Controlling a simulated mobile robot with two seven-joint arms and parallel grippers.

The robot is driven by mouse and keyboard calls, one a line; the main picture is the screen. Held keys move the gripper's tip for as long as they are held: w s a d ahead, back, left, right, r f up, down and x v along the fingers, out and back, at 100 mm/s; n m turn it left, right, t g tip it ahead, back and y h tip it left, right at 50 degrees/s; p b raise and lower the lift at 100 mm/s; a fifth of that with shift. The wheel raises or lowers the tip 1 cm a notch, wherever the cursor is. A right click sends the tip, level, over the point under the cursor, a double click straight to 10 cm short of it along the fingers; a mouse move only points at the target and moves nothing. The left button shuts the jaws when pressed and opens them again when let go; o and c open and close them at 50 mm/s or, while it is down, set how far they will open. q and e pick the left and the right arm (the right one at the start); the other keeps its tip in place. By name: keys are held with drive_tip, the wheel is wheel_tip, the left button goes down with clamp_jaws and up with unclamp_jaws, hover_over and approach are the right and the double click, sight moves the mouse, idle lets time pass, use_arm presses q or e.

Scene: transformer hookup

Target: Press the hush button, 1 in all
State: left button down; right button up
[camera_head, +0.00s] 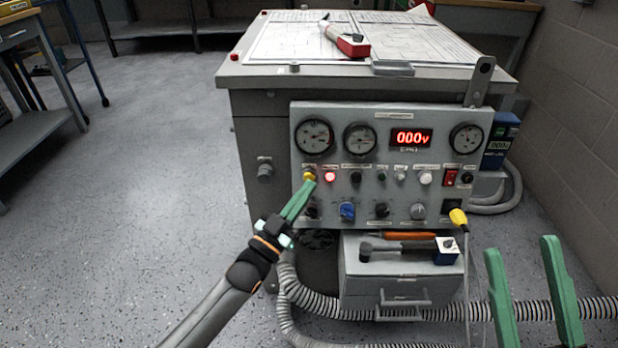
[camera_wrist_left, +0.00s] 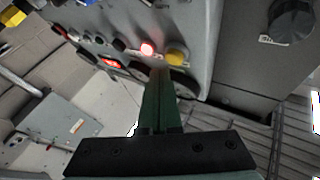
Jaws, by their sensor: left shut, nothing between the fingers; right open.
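The control panel (camera_head: 390,165) is on the front of a grey cabinet. A yellow button (camera_head: 309,176) sits at its left, beside a lit red lamp (camera_head: 330,176); the labels are too small to read, so I cannot tell by name which one is the hush button. My left gripper (camera_head: 312,184) is shut and empty, its green fingertips at the yellow button. In the left wrist view the yellow button (camera_wrist_left: 177,56) is just beyond the fingertips (camera_wrist_left: 160,74); I cannot tell whether they touch. My right gripper (camera_head: 519,247) is open and empty at the lower right.
The panel also holds gauges, a red display (camera_head: 411,138), a blue knob (camera_head: 347,211) and a red switch (camera_head: 450,177). A yellow plug (camera_head: 458,217) with a cable is at its lower right. Tools lie on a drawer unit (camera_head: 400,282) below. A grey hose crosses the floor.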

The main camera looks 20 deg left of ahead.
use_arm(q)
drive_tip(key=shift+w, duration=0.1)
drive_tip(key=shift+w+a+f, duration=0.1)
drive_tip(key=shift+w, duration=0.25)
drive_tip(key=shift+w+a+b, duration=0.15)
drive_tip(key=shift+w+b, duration=0.25)
idle(0.7)
idle(0.4)
drive_tip(key=shift+s+d+p, duration=0.25)
drive_tip(key=shift+s+p, duration=0.45)
drive_tip(key=shift+s, duration=0.15)
